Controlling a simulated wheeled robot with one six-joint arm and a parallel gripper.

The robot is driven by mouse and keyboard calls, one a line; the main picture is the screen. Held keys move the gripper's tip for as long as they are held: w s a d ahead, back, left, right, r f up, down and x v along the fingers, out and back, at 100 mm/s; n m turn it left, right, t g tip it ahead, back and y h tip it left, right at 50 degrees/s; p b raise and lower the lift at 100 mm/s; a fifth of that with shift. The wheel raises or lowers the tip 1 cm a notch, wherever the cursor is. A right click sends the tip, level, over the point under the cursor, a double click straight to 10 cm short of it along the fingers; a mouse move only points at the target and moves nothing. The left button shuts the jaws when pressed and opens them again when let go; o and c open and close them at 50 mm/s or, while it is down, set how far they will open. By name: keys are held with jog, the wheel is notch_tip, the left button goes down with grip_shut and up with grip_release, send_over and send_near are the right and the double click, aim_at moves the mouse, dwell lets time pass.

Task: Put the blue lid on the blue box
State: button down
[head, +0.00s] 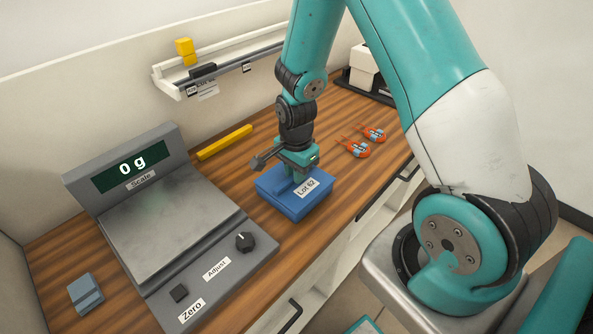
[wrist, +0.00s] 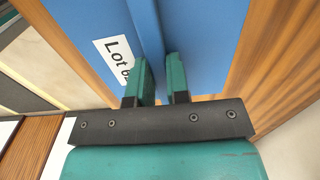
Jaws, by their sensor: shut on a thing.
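The blue lid (head: 316,193), with a white "Lot 62" label and a raised ridge handle, is at the middle of the bench in the head view. The lid also fills the upper wrist view (wrist: 201,30). My gripper (head: 294,171) is above it, pointing down, and is shut on the lid's ridge; both fingers show in the wrist view (wrist: 161,85). The blue box (head: 301,214) is directly below the lid. I cannot tell whether the lid is fully seated or slightly above the box.
A grey scale (head: 160,225) reading 0 g stands left of the box. A yellow bar (head: 225,142) lies behind. A small blue-grey block (head: 85,292) is at the front left. Two orange-handled tools (head: 355,149) lie to the right. A wall shelf (head: 220,65) is at the back.

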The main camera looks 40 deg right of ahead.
jog(key=shift+f, duration=0.3)
dwell(0.4)
jog(key=c, duration=1)
grip_release()
notch_tip(320, 180, up, 8)
jog(key=p, duration=0.6)
jog(key=shift+r+p, duration=0.1)
jog(key=shift+p, duration=0.3)
